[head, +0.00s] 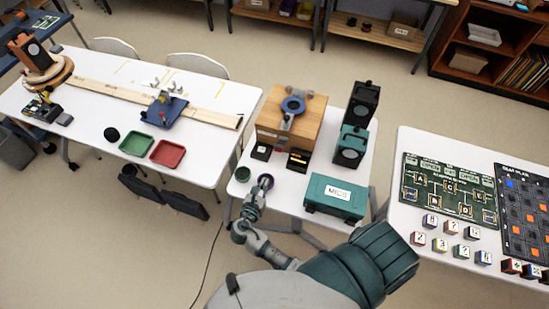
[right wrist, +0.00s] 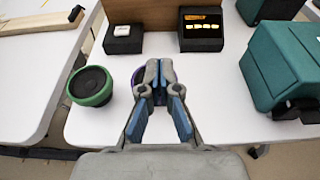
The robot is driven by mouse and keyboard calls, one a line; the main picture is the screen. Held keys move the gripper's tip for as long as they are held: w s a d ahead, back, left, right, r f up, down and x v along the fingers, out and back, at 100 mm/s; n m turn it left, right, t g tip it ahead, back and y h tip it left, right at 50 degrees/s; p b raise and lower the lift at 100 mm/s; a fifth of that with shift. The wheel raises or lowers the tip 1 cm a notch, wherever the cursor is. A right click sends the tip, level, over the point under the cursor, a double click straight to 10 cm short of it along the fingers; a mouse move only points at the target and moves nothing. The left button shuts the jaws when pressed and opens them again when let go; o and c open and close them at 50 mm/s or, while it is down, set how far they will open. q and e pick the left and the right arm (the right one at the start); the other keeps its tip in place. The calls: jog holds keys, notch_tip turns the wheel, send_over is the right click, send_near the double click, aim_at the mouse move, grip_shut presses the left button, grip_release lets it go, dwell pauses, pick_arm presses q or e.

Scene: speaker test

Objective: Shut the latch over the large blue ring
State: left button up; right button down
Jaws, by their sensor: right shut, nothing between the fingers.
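A large blue ring (head: 293,105) sits on the wooden box (head: 308,127) on the middle table. A grey and blue piece, perhaps the latch, shows at the ring's front edge; whether it is open or shut is too small to tell. My right gripper (head: 265,182) is in front of the box, low near the table's front left, apart from the ring. In the right wrist view my right gripper (right wrist: 159,70) is shut and empty, and a purple-blue round thing (right wrist: 137,76) is partly hidden behind its fingers. My left gripper is out of view.
A green-rimmed black cup (right wrist: 91,86) stands left of my right gripper. Two small black boxes (right wrist: 123,38) (right wrist: 201,29) stand in front of the wooden box. A teal MICS case (head: 335,197) lies to the right, with black and teal speakers (head: 351,146) behind it.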

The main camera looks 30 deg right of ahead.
jog(key=x, duration=0.9)
jog(key=shift+d+f+b, duration=0.1)
jog(key=shift+d+b, duration=0.05)
jog(key=shift+b, duration=0.15)
jog(key=d+r, duration=0.1)
jog(key=w+r+p, duration=0.1)
jog(key=shift+w+d+r, duration=0.25)
jog(key=shift+w+d, duration=0.05)
jog(key=shift+d, duration=0.1)
jog(key=shift+w+d+r, duration=0.15)
jog(key=shift+r, duration=0.25)
